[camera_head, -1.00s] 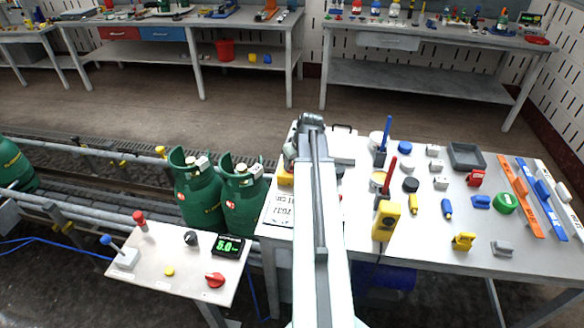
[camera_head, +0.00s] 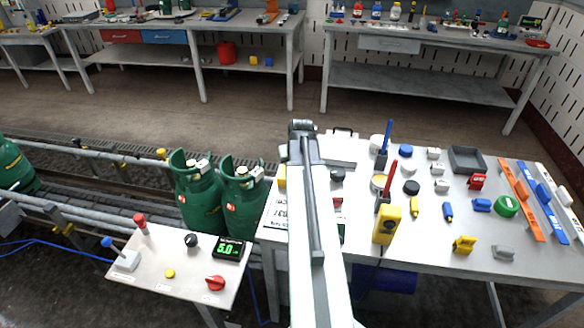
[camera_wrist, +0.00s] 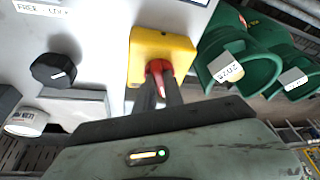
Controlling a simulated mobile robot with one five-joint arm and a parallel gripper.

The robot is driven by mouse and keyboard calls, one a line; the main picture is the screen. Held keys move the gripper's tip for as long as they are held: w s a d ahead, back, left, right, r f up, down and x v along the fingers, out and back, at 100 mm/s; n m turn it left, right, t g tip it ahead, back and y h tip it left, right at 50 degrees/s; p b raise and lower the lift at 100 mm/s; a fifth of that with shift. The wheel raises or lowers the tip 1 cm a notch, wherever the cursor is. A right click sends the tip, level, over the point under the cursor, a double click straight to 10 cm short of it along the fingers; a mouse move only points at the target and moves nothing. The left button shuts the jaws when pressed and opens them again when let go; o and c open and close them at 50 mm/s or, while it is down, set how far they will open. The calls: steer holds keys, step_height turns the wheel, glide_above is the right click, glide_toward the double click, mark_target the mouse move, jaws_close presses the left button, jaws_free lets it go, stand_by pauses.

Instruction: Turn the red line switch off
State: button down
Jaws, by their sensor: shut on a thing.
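The red switch handle (camera_wrist: 156,67) sits on a yellow block (camera_wrist: 176,44) on a grey-white panel in the wrist view. My gripper (camera_wrist: 158,86) has its two dark fingers on either side of the red handle and is shut on it. The fingers hide part of the handle, and I cannot read its on or off position. In the head view the yellow block (camera_head: 282,178) shows only as a sliver left of my arm, and my arm hides the gripper's fingers.
A black knob (camera_wrist: 53,70) is left of the switch. Green gas cylinders (camera_wrist: 245,58) stand close on the right. Another red knob (camera_head: 215,283) is on the small front-left table, with a green display (camera_head: 229,249). The right table (camera_head: 425,240) holds many small objects.

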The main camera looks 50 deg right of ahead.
steer(key=m+g+h, duration=0.1)
steer(key=m, duration=0.2)
steer(key=m+g, duration=0.1)
steer(key=m, duration=0.3)
steer(key=shift+w+h, duration=0.2)
steer(key=shift+h, duration=0.2)
steer(key=m+g, duration=0.1)
steer(key=m, duration=0.3)
steer(key=shift+w+m+g, duration=0.1)
steer(key=shift+m+g, duration=0.2)
steer(key=shift+g, duration=0.1)
steer(key=shift+m+g, duration=0.5)
steer(key=shift+m, duration=0.6)
steer(key=c, duration=1.4)
jaws_free()
steer(key=shift+c, duration=0.2)
